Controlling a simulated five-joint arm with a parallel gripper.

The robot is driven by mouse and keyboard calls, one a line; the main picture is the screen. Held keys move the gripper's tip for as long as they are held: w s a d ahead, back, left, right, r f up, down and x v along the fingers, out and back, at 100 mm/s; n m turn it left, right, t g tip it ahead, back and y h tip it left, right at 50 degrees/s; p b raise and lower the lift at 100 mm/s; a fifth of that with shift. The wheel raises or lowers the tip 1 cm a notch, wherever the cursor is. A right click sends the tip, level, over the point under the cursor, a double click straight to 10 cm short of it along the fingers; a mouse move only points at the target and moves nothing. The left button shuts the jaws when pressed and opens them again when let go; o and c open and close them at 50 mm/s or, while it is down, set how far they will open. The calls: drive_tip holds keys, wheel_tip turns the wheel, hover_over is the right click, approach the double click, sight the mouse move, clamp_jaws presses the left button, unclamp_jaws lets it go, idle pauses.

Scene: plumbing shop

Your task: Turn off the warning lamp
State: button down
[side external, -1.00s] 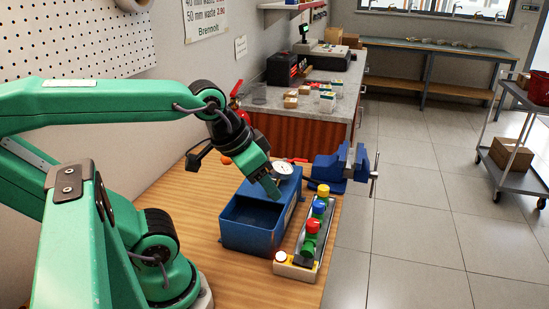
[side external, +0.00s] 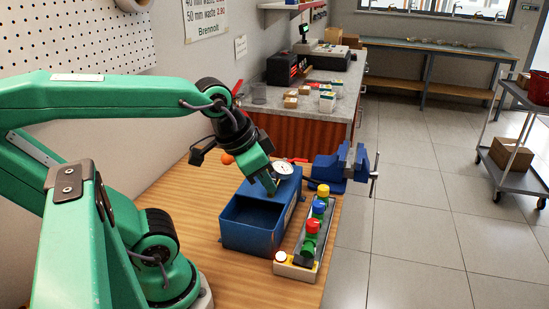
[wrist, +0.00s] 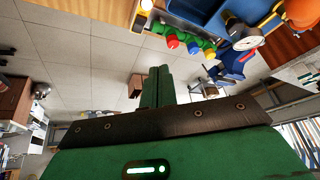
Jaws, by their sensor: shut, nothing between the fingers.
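The warning lamp (side external: 281,256) is a small round dome with a bright glow, on a cream box at the near end of a grey strip. It also glows at the top edge of the wrist view (wrist: 148,4). Along the strip stand coloured knobs: green (side external: 309,248), red (side external: 313,226), blue (side external: 319,207) and yellow (side external: 323,190). My gripper (side external: 272,188) is shut and empty, pointing down over the blue tank, behind and left of the knobs. In the wrist view its fingers (wrist: 157,87) are together. It appears apart from the lamp and knobs.
The blue tank (side external: 246,238) with a pressure gauge (side external: 284,170) stands left of the strip on the wooden bench (side external: 215,262). A blue vise (side external: 343,164) is at the bench's far end. An orange ball-shaped part (side external: 227,159) shows behind my gripper.

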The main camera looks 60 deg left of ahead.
drive_tip(key=w+d+m+g, duration=0.1)
drive_tip(key=w+m+g, duration=0.1)
drive_tip(key=m, duration=0.5)
drive_tip(key=m+g, duration=0.3)
drive_tip(key=m, duration=0.9)
hover_over(299, 257)
wheel_tip(299, 257, down, 3)
drive_tip(key=m, duration=0.2)
drive_tip(key=w+d+f+m+g, duration=0.1)
drive_tip(key=m, duration=0.1)
drive_tip(key=f+m, duration=0.1)
drive_tip(key=m, duration=0.1)
drive_tip(key=shift+w+d+m, duration=0.25)
drive_tip(key=shift+m, duration=0.05)
drive_tip(key=shift+f, duration=0.15)
drive_tip(key=f, duration=0.9)
drive_tip(key=s+a+f, duration=0.1)
drive_tip(key=f, duration=0.3)
drive_tip(key=shift+s+a+f, duration=0.1)
drive_tip(key=shift+f, duration=0.25)
drive_tip(key=shift+a+f, duration=0.1)
drive_tip(key=shift+f, duration=0.1)
